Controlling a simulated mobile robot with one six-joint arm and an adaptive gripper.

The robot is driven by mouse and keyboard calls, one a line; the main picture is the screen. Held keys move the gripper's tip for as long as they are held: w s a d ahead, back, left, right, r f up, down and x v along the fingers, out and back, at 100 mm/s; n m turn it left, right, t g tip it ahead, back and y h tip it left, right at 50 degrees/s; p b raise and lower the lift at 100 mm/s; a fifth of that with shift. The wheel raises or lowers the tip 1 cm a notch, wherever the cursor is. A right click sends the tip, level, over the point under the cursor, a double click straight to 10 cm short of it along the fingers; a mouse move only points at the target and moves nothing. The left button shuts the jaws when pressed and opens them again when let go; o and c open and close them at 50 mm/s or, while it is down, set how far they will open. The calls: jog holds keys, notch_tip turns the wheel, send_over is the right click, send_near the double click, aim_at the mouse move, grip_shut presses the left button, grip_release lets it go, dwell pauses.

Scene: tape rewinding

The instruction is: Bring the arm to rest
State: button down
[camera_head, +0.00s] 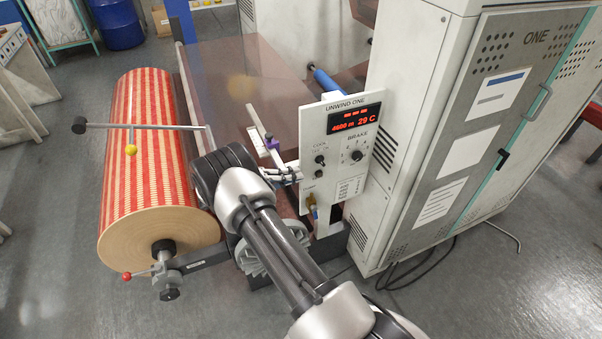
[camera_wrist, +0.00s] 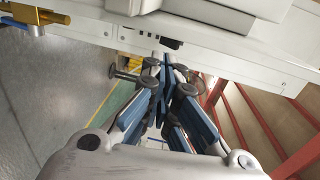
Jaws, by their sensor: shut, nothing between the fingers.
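My arm reaches up from the bottom of the head view. My gripper (camera_head: 292,177) is beside the lower left edge of the white UNWIND ONE control panel (camera_head: 318,146). In the wrist view the fingers of my gripper (camera_wrist: 167,66) are together with nothing between them. They point toward the edge of a white housing (camera_wrist: 110,33). I cannot tell whether the fingertips touch it.
A large red-striped roll (camera_head: 150,150) lies left of my arm on its stand. A tall grey cabinet (camera_head: 500,110) stands right. Grey floor (camera_head: 500,290) is open at lower right, with a cable by the cabinet.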

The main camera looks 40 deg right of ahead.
dwell(0.5)
jog(key=s+a+r+m+y, duration=0.3)
jog(key=s+r+m, duration=0.15)
jog(key=r, duration=0.25)
jog(key=s+a+r+m+t+y, duration=0.1)
jog(key=s+a+r+m+y, duration=0.15)
jog(key=r+m, duration=0.35)
jog(key=s+a+r+m+y, duration=0.3)
jog(key=s+r+m, duration=0.1)
jog(key=r+m, duration=0.25)
jog(key=s+a+r+m+t+y, duration=0.3)
jog(key=s+a+m+y, duration=0.1)
jog(key=s+a+m, duration=0.3)
jog(key=s+a+r+m+t+y, duration=0.3)
jog(key=s+a+m, duration=0.5)
jog(key=s, duration=0.3)
jog(key=shift+s+a+m+t+y, duration=0.25)
jog(key=shift+m+t+y, duration=0.2)
jog(key=shift+m+t, duration=0.25)
